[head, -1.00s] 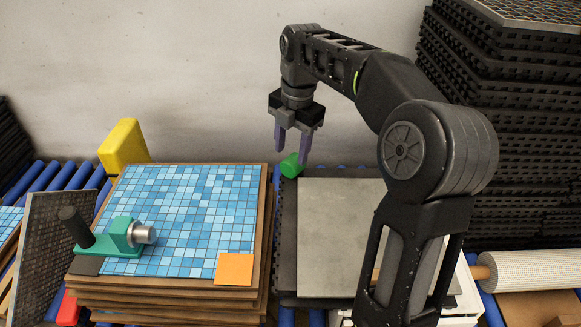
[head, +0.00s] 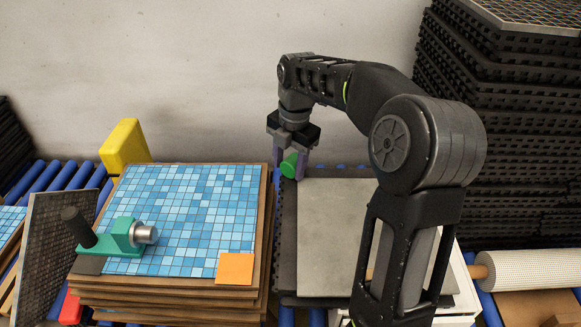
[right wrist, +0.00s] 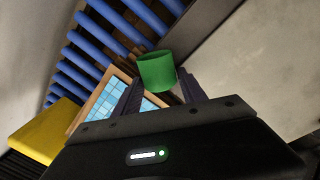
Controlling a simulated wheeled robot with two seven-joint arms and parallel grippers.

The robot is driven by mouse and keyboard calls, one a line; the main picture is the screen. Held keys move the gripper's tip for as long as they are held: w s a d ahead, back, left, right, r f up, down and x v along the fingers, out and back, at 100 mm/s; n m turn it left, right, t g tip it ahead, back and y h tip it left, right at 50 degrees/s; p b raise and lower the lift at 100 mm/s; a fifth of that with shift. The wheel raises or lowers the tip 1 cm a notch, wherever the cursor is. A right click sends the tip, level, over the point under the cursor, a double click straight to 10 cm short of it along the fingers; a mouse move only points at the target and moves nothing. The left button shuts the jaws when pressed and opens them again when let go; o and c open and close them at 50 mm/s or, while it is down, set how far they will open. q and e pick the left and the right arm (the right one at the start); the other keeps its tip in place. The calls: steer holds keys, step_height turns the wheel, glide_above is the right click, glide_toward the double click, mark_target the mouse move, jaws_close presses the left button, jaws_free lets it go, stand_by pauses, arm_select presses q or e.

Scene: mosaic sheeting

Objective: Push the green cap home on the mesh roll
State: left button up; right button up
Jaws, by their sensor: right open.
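The green cap (head: 289,165) sits on the dark edge beside the grey slab, left of it. My right gripper (head: 290,167) points down over it, open, with its purple-grey fingers on either side of the cap. In the right wrist view the cap (right wrist: 156,70) shows between and just beyond the fingertips (right wrist: 160,88); whether they touch it I cannot tell. The pale mesh roll (head: 530,271) lies at the far right, a tan core end sticking out at its left, well away from the cap. My left gripper is not in view.
The grey slab (head: 335,235) is bare. Tall black stacked trays (head: 500,150) rise at right.

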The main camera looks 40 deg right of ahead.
mark_target(289, 162)
jaws_close()
steer(key=shift+r, duration=0.1)
stand_by(0.3)
step_height(289, 162, up, 6)
steer(key=shift+r+b, duration=0.25)
steer(key=shift+b, duration=0.05)
step_height(289, 162, up, 3)
steer(key=shift+p, duration=1.05)
steer(key=shift+r, duration=0.25)
steer(key=shift+f, duration=0.1)
